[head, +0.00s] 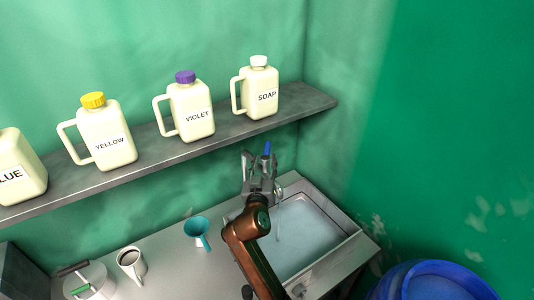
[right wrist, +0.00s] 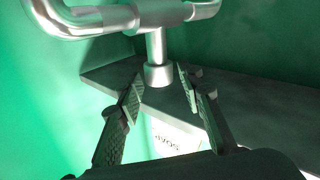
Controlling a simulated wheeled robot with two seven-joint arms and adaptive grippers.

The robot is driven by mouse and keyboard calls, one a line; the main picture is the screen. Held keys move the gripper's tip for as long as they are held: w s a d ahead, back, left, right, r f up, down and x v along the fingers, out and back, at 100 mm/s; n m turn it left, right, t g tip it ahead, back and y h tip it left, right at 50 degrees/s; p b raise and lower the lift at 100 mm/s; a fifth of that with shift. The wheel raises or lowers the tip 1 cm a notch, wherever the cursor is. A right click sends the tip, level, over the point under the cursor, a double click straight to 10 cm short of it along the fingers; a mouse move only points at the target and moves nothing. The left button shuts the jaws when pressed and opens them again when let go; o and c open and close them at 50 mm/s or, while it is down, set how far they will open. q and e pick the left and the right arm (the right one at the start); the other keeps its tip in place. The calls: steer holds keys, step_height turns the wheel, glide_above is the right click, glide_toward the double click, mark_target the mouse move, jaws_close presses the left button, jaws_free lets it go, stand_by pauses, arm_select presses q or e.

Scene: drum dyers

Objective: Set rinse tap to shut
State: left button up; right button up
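The rinse tap stands against the back wall behind the sink; its blue-tipped part (head: 267,148) shows in the head view, and my right gripper hides much of the rest. In the right wrist view, the shiny metal tap (right wrist: 157,45) has a crossbar with curved pipes and a short stem ending in a round metal piece. My right gripper (head: 258,160) is at the tap. Its two fingers (right wrist: 160,93) are spread apart, one on each side of the stem's end, with visible gaps. The tap's setting is hard to tell. My left gripper is out of view.
The sink basin (head: 305,240) lies below the tap. A grey shelf (head: 225,133) above holds labelled jugs, including the soap jug (head: 258,88). A teal funnel (head: 197,230) and a mug (head: 131,262) stand on the counter. A blue drum (head: 435,280) is at lower right.

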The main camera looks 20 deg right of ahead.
mark_target(267, 149)
steer(key=shift+f, duration=0.35)
steer(key=p+x, duration=0.1)
steer(key=x, duration=0.5)
steer(key=shift+w+d+r, duration=0.1)
steer(key=shift+w+d, duration=0.15)
steer(key=shift+w, duration=0.05)
steer(key=shift+w+d, duration=0.25)
steer(key=shift+w, duration=0.2)
steer(key=shift+c, duration=0.6)
jaws_close()
